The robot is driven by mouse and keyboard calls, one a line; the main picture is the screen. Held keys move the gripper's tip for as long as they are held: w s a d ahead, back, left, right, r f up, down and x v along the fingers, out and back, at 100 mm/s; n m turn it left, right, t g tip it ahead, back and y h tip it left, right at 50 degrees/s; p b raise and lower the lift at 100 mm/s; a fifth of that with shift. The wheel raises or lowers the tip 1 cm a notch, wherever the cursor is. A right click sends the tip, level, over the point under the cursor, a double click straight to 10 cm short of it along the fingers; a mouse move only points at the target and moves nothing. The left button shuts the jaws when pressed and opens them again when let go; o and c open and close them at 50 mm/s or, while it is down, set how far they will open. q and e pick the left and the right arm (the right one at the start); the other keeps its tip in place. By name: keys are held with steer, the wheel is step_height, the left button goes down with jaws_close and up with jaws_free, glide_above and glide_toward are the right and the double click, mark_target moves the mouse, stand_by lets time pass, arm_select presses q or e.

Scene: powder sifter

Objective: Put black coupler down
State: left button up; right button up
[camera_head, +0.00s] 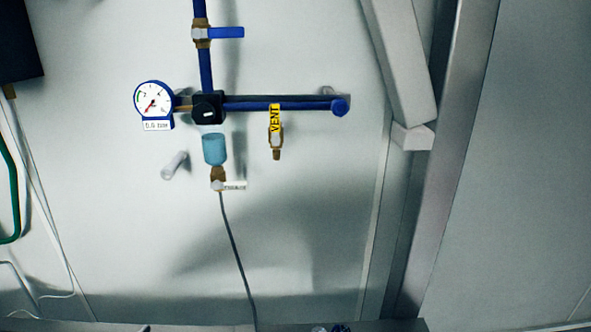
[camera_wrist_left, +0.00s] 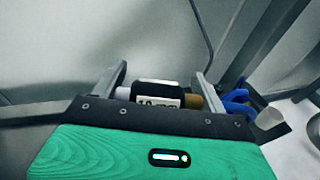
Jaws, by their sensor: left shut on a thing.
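My left gripper (camera_wrist_left: 160,76) shows in the left wrist view, its two grey fingers standing on either side of a black coupler (camera_wrist_left: 157,90). It is shut on the coupler, which has a white label with dark print, a pale end to the left and a brass-coloured end to the right. The coupler sits low between the fingers, close to the green gripper body, which hides its underside. I cannot tell whether it touches any surface. Neither gripper shows in the head view, and my right gripper is in neither view.
Blue pipework (camera_head: 265,105) on the pale wall carries a round gauge (camera_head: 153,99), a black block (camera_head: 208,107) and a yellow-tagged VENT valve (camera_head: 275,128). A grey post (camera_head: 440,170) stands to the right. Blue parts (camera_wrist_left: 236,98) and a white cylinder (camera_wrist_left: 269,118) lie right of my left gripper.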

arm_select(q)
steer(key=shift+s+a+r, duration=0.1)
steer(key=shift+s+a, duration=0.8)
steer(key=shift+s, duration=0.3)
steer(key=d+n+y, duration=0.3)
steer(key=d+y, duration=0.1)
steer(key=d, duration=0.4)
steer(key=shift+d+t, duration=0.3)
steer(key=shift+t, duration=0.1)
steer(key=shift+w+d, duration=0.1)
